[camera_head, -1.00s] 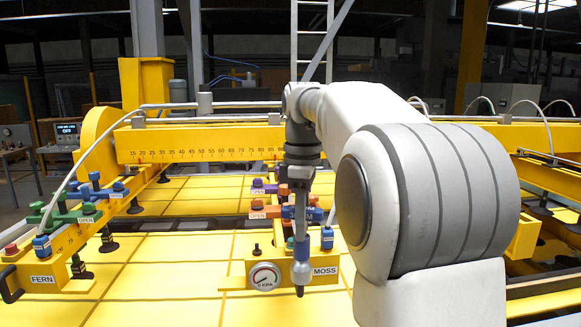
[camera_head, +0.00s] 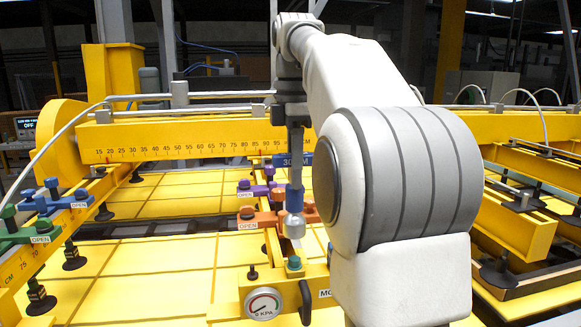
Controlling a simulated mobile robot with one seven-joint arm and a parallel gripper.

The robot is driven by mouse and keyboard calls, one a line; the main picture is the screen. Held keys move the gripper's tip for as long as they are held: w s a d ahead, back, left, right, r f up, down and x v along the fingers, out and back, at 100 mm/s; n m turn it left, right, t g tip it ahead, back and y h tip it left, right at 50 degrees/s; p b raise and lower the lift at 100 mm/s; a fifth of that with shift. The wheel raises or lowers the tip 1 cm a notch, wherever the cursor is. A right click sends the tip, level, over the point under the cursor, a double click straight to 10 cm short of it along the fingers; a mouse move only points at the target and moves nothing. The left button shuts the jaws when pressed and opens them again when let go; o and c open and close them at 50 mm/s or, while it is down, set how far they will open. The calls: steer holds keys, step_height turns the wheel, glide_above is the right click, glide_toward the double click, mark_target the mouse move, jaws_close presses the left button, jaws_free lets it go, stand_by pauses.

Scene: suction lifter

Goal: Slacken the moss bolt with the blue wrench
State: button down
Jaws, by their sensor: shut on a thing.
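The blue wrench (camera_head: 294,201) hangs upright below my gripper (camera_head: 294,178), with a blue grip and a rounded silver head at its lower end. My gripper is shut on it, seen edge-on. The silver head appears above and slightly behind a teal-topped bolt (camera_head: 294,263) on the yellow MOSS beam, with a visible gap in the picture. I cannot tell for sure that this is the moss bolt. A smaller dark brown bolt (camera_head: 252,273) stands to its left. The MOSS label (camera_head: 325,293) is partly hidden by my arm.
A round kPa gauge (camera_head: 263,303) and a black handle (camera_head: 305,302) are at the beam's front end. Orange (camera_head: 262,218) and purple (camera_head: 257,190) valves stand behind the wrench. A yellow scaled crossbeam (camera_head: 190,142) spans the back. Yellow panels lie left.

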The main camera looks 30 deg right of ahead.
mark_target(295, 212)
steer(key=shift+s+r, duration=0.1)
steer(key=shift+r, duration=0.1)
steer(key=shift+f+b, duration=1.4)
steer(key=shift+f, duration=2.1)
steer(key=n, duration=0.9)
